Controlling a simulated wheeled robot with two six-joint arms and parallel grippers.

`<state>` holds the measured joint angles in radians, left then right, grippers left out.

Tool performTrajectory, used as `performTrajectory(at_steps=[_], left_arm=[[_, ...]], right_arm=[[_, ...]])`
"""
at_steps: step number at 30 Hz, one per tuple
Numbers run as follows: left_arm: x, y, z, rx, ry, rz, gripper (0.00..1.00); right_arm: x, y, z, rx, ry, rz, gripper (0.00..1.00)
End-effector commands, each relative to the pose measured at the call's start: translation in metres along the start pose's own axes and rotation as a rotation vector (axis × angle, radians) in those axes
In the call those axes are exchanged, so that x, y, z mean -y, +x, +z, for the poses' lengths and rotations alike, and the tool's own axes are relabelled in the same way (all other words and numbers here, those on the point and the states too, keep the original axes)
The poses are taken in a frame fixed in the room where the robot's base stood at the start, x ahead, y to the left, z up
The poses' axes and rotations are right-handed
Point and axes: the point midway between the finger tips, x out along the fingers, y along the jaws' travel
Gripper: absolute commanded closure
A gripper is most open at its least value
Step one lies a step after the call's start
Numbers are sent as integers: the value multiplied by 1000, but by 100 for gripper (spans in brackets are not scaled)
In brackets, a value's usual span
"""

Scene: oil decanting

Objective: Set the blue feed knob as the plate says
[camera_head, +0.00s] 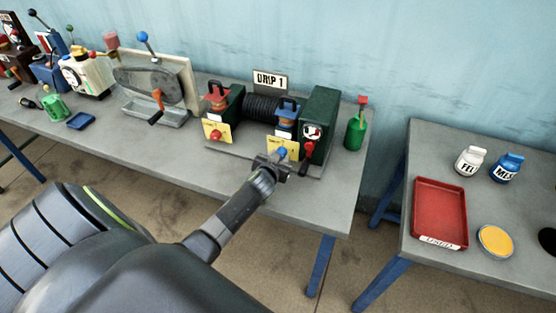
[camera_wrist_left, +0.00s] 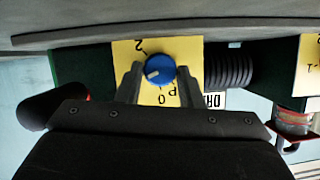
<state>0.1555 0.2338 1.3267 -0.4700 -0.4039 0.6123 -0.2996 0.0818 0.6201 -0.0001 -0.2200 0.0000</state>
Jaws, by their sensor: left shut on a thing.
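The blue feed knob (camera_head: 282,153) sits on a yellow plate (camera_head: 275,144) on the front of the green machine marked DRIP 1 (camera_head: 270,80). My left gripper (camera_head: 281,163) is at this knob. In the left wrist view the blue knob (camera_wrist_left: 160,68) shows a pale pointer mark, between the two fingers of my left gripper (camera_wrist_left: 160,82), which are shut on it. The yellow plate (camera_wrist_left: 192,54) carries the marks 2, 0 and P, seen upside down; part of it is hidden by the fingers. My right gripper is not in view.
Left of the knob is another yellow plate with a red knob (camera_head: 215,135). A green bottle (camera_head: 355,133) stands at the bench's right end. The right table holds a red tray (camera_head: 440,210) and two jars.

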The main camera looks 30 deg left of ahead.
Motion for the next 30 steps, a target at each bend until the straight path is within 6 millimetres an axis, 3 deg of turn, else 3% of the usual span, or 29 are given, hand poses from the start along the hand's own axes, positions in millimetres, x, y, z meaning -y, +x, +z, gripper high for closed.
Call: performTrajectory(at_steps=[22, 23, 24, 30], left_arm=[[-1, 0, 0, 1, 85, -35, 89], [-1, 0, 0, 1, 85, -35, 65], [-1, 0, 0, 1, 85, -35, 60], [-1, 0, 0, 1, 85, -35, 57]], right_arm=[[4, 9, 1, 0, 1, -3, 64], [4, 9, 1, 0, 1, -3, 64], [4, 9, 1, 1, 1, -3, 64], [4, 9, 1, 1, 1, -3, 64]])
